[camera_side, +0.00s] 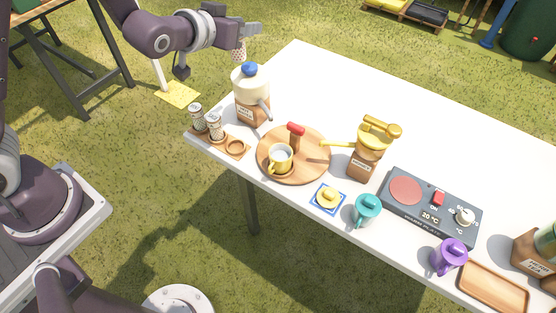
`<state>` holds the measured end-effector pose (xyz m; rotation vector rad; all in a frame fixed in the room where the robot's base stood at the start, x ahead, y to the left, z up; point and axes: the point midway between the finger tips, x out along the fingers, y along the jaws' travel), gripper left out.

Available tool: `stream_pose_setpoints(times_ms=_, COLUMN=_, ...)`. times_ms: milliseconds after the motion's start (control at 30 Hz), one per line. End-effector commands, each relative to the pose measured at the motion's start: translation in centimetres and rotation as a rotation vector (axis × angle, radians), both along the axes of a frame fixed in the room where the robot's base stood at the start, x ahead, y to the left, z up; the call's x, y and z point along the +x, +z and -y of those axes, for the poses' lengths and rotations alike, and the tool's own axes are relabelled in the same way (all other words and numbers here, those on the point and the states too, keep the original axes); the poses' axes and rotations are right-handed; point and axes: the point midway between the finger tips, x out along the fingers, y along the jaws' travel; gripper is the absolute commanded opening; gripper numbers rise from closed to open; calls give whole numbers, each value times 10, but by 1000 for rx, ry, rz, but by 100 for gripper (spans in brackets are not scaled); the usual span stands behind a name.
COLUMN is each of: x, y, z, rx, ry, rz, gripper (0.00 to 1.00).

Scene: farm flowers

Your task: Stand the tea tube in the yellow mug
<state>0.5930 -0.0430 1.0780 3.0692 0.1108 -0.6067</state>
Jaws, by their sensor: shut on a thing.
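My gripper (246,31) is at the top of the view, above and behind the cream pot. It is shut on a pale tube with a dotted pattern (239,53), the tea tube, which hangs below the fingers, roughly upright and clear of the table. The pot's top is close below the tube in the picture. The yellow mug (280,160) stands on the round wooden board (318,163), with its opening upward and a pale interior. The gripper and tube are well apart from the mug.
A cream pot (249,86) with a blue knob is on a wooden stand. A wooden rack (236,149) holds two patterned tubes beside an empty ring. A red-topped post (296,132) stands beside the mug. A honey stand (365,158), hotplate (405,190) and teal mug (367,211) are rightward.

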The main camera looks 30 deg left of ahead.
Motion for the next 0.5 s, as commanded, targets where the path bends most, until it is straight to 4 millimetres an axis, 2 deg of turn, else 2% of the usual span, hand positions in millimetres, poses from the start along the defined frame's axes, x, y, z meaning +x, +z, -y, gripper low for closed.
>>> stream_pose_setpoints(times_ms=100, x=1, y=14, z=-8, rx=0, ry=-72, rz=3, gripper=0)
stream_pose_setpoints(times_ms=267, x=1, y=13, z=1, rx=0, ry=-214, rz=-1, gripper=0)
stream_pose_setpoints(times_ms=367, x=1, y=-3, z=23, rx=-1, ry=-357, rz=-5, gripper=0)
stream_pose_setpoints(times_ms=500, x=-7, y=-31, z=67, rx=-5, ry=-579, rz=-5, gripper=0)
